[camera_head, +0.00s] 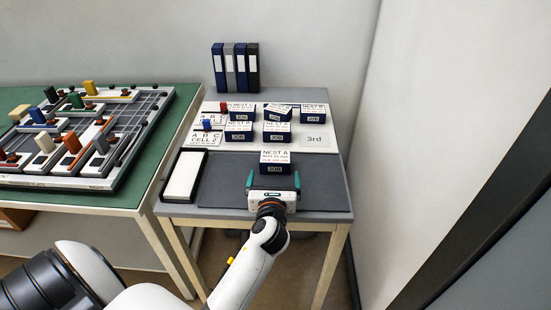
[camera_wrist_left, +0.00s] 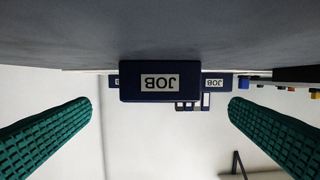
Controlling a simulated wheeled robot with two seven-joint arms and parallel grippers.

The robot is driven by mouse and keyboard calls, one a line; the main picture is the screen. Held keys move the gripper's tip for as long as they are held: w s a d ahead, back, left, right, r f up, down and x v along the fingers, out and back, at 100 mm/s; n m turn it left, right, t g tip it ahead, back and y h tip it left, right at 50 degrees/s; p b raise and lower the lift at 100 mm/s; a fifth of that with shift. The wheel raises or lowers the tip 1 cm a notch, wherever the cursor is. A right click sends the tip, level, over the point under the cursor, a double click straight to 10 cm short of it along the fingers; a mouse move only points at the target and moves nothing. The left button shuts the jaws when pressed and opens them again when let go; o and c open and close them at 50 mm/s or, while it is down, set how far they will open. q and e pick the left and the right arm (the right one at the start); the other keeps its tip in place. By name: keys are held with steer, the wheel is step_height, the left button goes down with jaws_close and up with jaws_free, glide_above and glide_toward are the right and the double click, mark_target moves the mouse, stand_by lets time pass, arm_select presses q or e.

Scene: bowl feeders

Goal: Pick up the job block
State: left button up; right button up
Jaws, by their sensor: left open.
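A dark blue job block (camera_head: 275,168) with a white top lettered "NEST A" stands on the dark mat (camera_head: 222,187) near the front of the grey table. Its JOB label faces me; it shows upside down in the left wrist view (camera_wrist_left: 160,82). My left gripper (camera_head: 273,176) is open just on the near side of this block, its green fingers spread wider than the block. In the left wrist view the block lies ahead, between the two fingers (camera_wrist_left: 160,104), apart from both. My right gripper is not in view.
Several similar JOB blocks (camera_head: 239,132) stand behind on a white board (camera_head: 315,129) marked "3rd". A white pad (camera_head: 184,177) lies left of the mat. Binders (camera_head: 235,68) stand at the back. A green table (camera_head: 125,190) with a slotted board is at left; a wall closes the right.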

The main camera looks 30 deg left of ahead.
mark_target(275, 156)
arm_select(q)
steer(key=x, duration=0.4)
steer(key=shift+w, duration=0.1)
steer(key=x, duration=0.5)
steer(key=shift+r, duration=0.3)
steer(key=shift+c, duration=0.2)
steer(key=c, duration=0.9)
